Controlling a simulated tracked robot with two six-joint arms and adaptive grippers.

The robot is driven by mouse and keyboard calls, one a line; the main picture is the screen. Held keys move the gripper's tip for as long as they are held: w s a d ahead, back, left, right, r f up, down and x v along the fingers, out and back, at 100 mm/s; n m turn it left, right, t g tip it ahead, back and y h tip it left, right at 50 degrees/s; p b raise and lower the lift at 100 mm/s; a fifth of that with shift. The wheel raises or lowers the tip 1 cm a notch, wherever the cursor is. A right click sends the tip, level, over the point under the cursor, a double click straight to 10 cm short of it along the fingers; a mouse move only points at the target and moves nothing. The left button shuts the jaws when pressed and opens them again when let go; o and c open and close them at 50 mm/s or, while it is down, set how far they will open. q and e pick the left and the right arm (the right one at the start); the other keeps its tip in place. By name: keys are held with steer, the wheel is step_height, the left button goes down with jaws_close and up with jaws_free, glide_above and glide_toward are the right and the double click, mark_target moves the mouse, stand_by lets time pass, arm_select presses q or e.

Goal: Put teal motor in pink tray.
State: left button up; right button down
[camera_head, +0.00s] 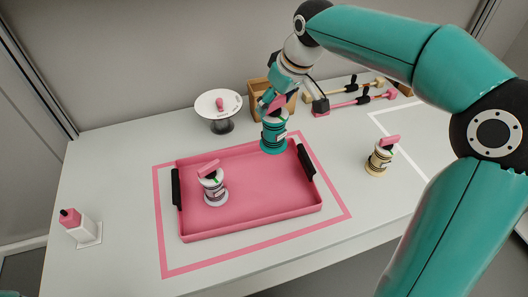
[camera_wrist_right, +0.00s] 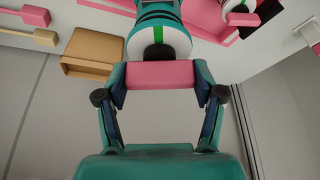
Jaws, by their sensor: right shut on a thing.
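The teal motor (camera_head: 273,136) hangs from my right gripper (camera_head: 275,102) above the back right part of the pink tray (camera_head: 265,203). In the right wrist view, my right gripper (camera_wrist_right: 160,82) is shut on the motor's pink top block (camera_wrist_right: 160,74). The teal body (camera_wrist_right: 155,12) shows beyond the block. The tray has black handles on its left and right sides. A white motor (camera_head: 214,188) with a pink top stands in the tray's left part. The held motor seems to be above the tray floor, upright. My left gripper is not in view.
A cream motor (camera_head: 379,158) stands right of the tray. A white round stand (camera_head: 219,108) and a cardboard box (camera_head: 262,90) are behind it. The tray's middle and right are clear.

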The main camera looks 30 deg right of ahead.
mark_target(281, 138)
step_height(281, 138, down, 16)
stand_by(0.5)
steer(key=shift+f+b, duration=0.2)
steer(key=shift+b, duration=0.15)
steer(key=shift+c, duration=0.7)
jaws_free()
steer(key=v, duration=1.2)
steer(key=shift+d+r, duration=0.1)
